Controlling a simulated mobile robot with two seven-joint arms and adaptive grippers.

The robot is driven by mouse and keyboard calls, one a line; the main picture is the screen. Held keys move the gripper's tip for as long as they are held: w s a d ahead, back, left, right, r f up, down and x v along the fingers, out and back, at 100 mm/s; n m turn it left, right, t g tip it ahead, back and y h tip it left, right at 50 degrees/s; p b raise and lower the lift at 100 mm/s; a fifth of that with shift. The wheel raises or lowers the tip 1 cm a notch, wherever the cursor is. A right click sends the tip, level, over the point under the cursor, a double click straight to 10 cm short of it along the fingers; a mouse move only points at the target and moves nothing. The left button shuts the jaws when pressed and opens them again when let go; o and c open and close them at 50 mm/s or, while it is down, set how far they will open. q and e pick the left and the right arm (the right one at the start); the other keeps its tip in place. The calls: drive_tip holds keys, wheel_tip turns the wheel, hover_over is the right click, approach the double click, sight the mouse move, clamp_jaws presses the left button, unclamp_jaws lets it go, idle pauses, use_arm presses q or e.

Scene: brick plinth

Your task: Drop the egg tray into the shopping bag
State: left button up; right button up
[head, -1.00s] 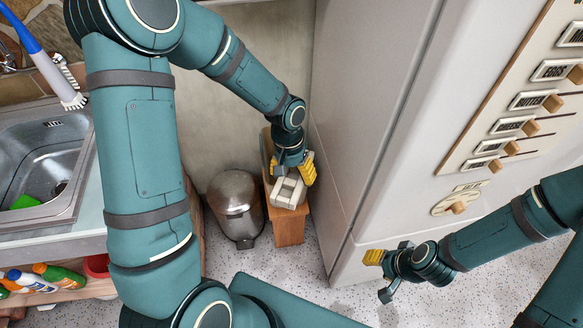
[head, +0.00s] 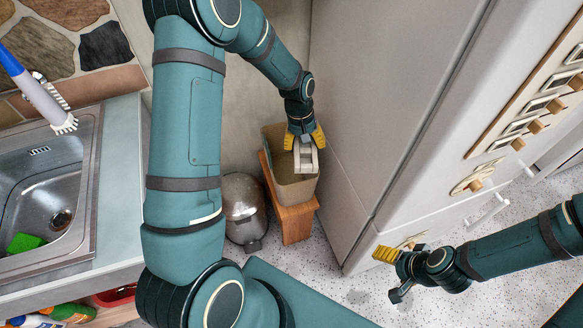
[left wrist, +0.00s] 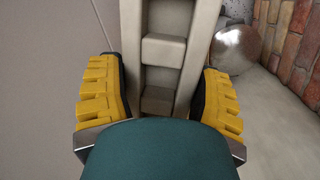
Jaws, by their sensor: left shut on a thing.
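The egg tray (head: 307,158) is a pale grey carton. My left gripper (head: 303,138) is shut on it, with yellow fingers on either side. The left wrist view also shows the tray (left wrist: 160,62) between the fingers (left wrist: 160,98). The shopping bag (head: 298,188) is an open beige bag standing on a small wooden stool. In the head view the tray overlaps the bag's opening; I cannot tell its exact height over the rim. My right gripper (head: 391,274) is open and empty at the lower right, apart from both.
The wooden stool (head: 297,224) stands between a metal bin (head: 243,205) and a tall white cabinet (head: 385,90). A sink (head: 45,190) is at the left. Speckled floor (head: 355,293) is clear in front of the stool.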

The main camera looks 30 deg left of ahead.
use_arm(q)
drive_tip(key=w+a+f+n+t, duration=0.1)
drive_tip(key=w+a+f+n, duration=0.3)
drive_tip(key=w+a+n, duration=0.55)
drive_tip(key=a+f+m+b, duration=0.2)
drive_tip(key=a+f+b, duration=0.1)
drive_tip(key=f, duration=0.2)
drive_tip(key=shift+w+a+f, duration=0.25)
drive_tip(key=shift+w+f, duration=0.05)
drive_tip(key=shift+f, duration=0.1)
drive_tip(key=o, duration=1.3)
drive_tip(key=shift+c, duration=0.2)
drive_tip(key=shift+r, duration=0.1)
wheel_tip(320, 180, up, 12)
drive_tip(key=s+a, duration=0.1)
drive_tip(key=shift+a, duration=0.4)
